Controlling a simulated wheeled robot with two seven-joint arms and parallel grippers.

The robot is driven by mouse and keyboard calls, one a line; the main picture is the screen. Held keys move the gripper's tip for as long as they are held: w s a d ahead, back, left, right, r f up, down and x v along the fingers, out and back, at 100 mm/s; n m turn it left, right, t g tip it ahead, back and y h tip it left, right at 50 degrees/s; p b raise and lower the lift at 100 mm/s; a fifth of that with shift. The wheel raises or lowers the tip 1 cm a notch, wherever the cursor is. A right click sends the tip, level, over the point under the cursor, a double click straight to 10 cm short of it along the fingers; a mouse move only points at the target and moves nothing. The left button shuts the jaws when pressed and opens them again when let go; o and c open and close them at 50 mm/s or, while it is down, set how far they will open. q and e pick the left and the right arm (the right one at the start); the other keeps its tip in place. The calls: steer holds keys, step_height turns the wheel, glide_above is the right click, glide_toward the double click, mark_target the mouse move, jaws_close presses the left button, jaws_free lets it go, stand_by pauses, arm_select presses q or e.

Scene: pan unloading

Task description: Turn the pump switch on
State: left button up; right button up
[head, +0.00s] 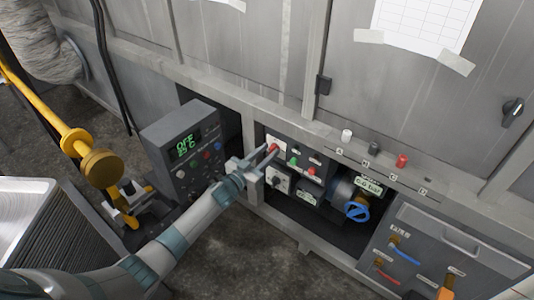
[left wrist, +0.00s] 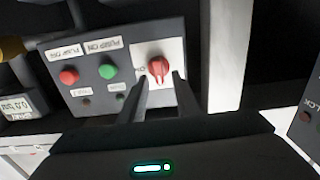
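The red rotary switch (head: 273,147) sits on a pale plate at the left end of a dark pump panel (head: 317,159) inside the cabinet opening. In the left wrist view the switch (left wrist: 158,68) shows larger, with an "ON" mark beside its plate. My left gripper (head: 270,154) reaches up to the panel. Its two fingers (left wrist: 159,82) are apart, with the switch knob between and just beyond their tips; I cannot tell whether they touch it. My right gripper is not in view.
A green button (left wrist: 107,71) and a red button (left wrist: 69,76) sit beside the switch, labelled pump on and off. A control box (head: 186,150) with a green "OFF" display stands left of my gripper. A blue valve wheel (head: 357,210) and cabinet frame lie to the right.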

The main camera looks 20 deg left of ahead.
arm_select(q)
jaws_close()
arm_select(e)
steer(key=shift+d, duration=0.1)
